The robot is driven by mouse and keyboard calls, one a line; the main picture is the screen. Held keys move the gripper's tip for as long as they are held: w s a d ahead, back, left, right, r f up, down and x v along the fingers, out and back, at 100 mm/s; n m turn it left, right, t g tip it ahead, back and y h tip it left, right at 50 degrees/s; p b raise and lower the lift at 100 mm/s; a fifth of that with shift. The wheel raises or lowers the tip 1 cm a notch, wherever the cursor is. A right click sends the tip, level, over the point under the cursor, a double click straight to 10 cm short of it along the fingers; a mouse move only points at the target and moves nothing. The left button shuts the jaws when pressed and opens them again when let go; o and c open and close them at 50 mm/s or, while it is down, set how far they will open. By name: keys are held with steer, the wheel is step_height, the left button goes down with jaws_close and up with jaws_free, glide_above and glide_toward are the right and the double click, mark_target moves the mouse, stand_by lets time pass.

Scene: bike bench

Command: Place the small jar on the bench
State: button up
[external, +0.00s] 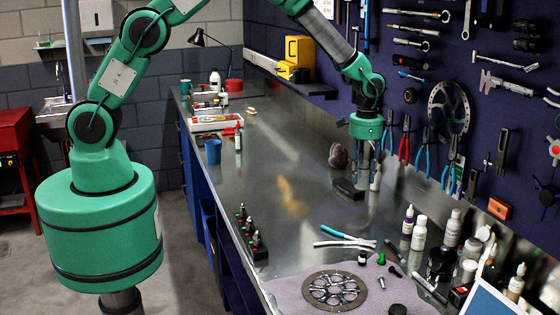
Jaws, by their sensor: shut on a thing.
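My gripper (367,172) points down over the far right part of the bench (290,170), close to the tool wall. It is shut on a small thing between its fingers. The held thing is too small and too covered to make out clearly, so I cannot tell for sure that it is the small jar. A pale, narrow item (376,181) shows at the right fingertip; I cannot tell whether it is held or stands behind. A dark block (348,189) lies on the bench just below and left of the fingers.
A dark rounded object (338,156) sits left of my gripper. Tools hang on the right wall. The bench's middle is clear.

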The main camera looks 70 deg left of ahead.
steer(key=w+a+r+p, duration=0.2)
steer(key=a, duration=1.8)
steer(key=w+a+r+p, duration=0.1)
steer(key=a+r+p, duration=0.1)
steer(key=a, duration=1.7)
steer(key=s+a+f+n+b, duration=0.1)
steer(key=s+a+n+b, duration=0.1)
steer(key=a, duration=1.1)
steer(key=s+a+n+b, duration=0.1)
steer(key=s+a+n, duration=0.4)
steer(key=a, duration=0.9)
steer(key=s+a+f+n+b, duration=0.1)
steer(key=a+n, duration=0.4)
steer(key=a, duration=0.9)
steer(key=s+b, duration=0.1)
steer(key=s, duration=0.1)
steer(key=shift+s+f+b, duration=0.3)
steer(key=shift+s+f, duration=0.05)
steer(key=shift+f, duration=3.15)
